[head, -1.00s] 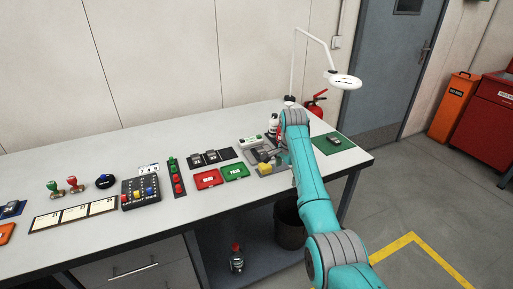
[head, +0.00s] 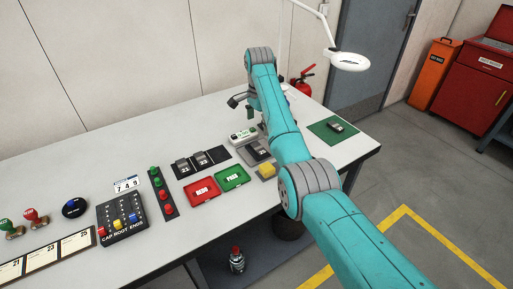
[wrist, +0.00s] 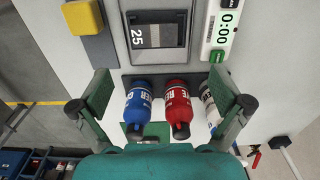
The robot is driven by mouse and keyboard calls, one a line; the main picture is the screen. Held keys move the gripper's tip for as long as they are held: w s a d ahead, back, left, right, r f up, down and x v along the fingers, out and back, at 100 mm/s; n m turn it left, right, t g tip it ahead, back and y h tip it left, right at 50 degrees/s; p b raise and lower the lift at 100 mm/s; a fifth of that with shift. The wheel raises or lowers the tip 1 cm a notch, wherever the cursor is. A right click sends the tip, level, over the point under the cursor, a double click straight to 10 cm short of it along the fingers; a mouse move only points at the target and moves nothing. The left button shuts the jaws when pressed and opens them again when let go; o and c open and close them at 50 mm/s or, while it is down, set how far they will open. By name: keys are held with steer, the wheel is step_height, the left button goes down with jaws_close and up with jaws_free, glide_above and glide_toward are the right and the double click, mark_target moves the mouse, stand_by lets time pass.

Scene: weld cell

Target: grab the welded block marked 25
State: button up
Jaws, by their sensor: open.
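The block marked 25 (wrist: 158,36) is dark grey with a white label and sits in a grey fixture (wrist: 120,36) at the top of the wrist view. In the head view the block (head: 261,152) shows beside my arm, partly covered by it. My gripper (wrist: 160,88) is open and empty, its fingers spread wide to either side below the block in the wrist view. It is above and apart from the block. In the head view most of my gripper is hidden behind my arm.
Blue (wrist: 138,103), red (wrist: 177,103) and white (wrist: 209,100) bottles stand in a row between my fingers in the wrist view. A timer (wrist: 220,30) and a yellow button (wrist: 84,16) flank the fixture. Two other dark blocks (head: 182,166) (head: 203,160) stand left; another (head: 336,127) lies on a green mat (head: 322,132).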

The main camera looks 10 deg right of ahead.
glide_above(259, 147)
steer(key=f, duration=0.4)
steer(key=shift+w, duration=0.25)
steer(key=shift+s+a+f, duration=0.1)
steer(key=shift+s+f, duration=0.1)
steer(key=shift+f, duration=1.1)
steer(key=shift+s+f, duration=0.15)
steer(key=shift+f, duration=1.1)
steer(key=c, duration=1.5)
